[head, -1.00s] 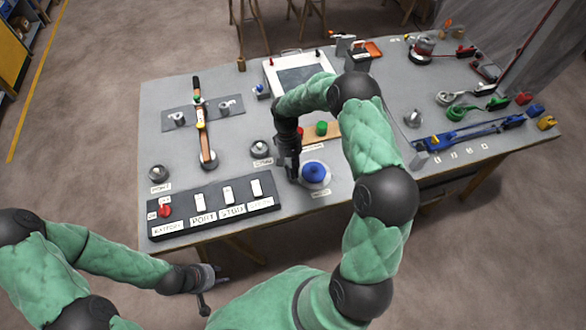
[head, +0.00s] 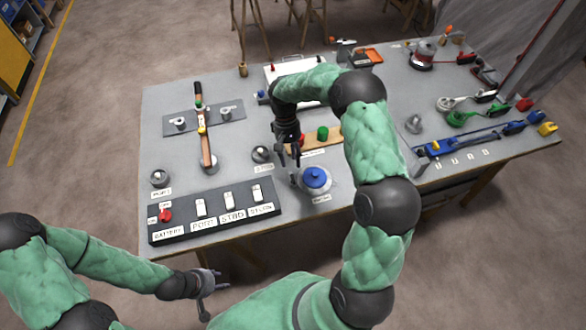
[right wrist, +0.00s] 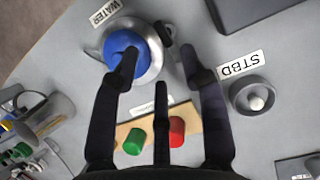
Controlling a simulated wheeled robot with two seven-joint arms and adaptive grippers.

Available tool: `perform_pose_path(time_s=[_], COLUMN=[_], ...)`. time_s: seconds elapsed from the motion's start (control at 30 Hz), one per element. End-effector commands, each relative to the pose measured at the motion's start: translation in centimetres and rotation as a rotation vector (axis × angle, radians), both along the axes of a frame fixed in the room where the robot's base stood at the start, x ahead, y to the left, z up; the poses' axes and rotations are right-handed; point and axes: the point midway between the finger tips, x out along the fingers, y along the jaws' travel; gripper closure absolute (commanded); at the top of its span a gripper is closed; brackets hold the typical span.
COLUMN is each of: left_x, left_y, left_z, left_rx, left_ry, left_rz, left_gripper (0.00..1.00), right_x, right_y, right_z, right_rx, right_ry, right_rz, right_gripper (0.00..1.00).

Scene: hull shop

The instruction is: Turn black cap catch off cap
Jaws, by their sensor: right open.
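The blue cap (head: 316,177) sits on a round grey metal fitting at the table's near edge, by the WATER label. In the right wrist view the blue cap (right wrist: 124,50) is at the upper left. A small black piece (right wrist: 164,33), which looks like the catch, is at the fitting's right rim; its exact position is partly unclear. My right gripper (head: 288,158) is open and empty, just left of and behind the cap. In its wrist view the right gripper (right wrist: 160,70) has one fingertip overlapping the cap's image. My left gripper (head: 210,285) hangs open and empty in front of the table.
A green knob (head: 323,133) and a red knob stand on a wooden strip behind the cap. The STBD fitting (head: 261,154) is to the left. A dark switch panel (head: 215,212) lies at the near left. Bare table lies right of the cap.

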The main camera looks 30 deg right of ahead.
Motion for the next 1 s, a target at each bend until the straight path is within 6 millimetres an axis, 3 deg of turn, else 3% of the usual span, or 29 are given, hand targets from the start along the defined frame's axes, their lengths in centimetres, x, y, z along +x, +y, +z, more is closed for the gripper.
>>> perform_pose_path(time_s=[0.1, 0.33, 1.0], left_x=[0.0, 0.0, 0.0], left_y=[0.0, 0.0, 0.0], left_z=[0.0, 0.0, 0.0], left_rx=[0.000, 0.000, 0.000], left_ry=[0.000, 0.000, 0.000], left_rz=[0.000, 0.000, 0.000], left_gripper=[0.60, 0.60, 0.60], right_x=[0.9, 1.7, 1.8], right_y=[-0.1, -0.4, -0.4], right_z=[2.0, 4.1, 4.5], right_rx=[0.000, 0.000, 0.000], right_ry=[-0.002, 0.000, 0.000], right_rz=[0.000, 0.000, 0.000], right_gripper=[0.56, 0.56, 0.56])
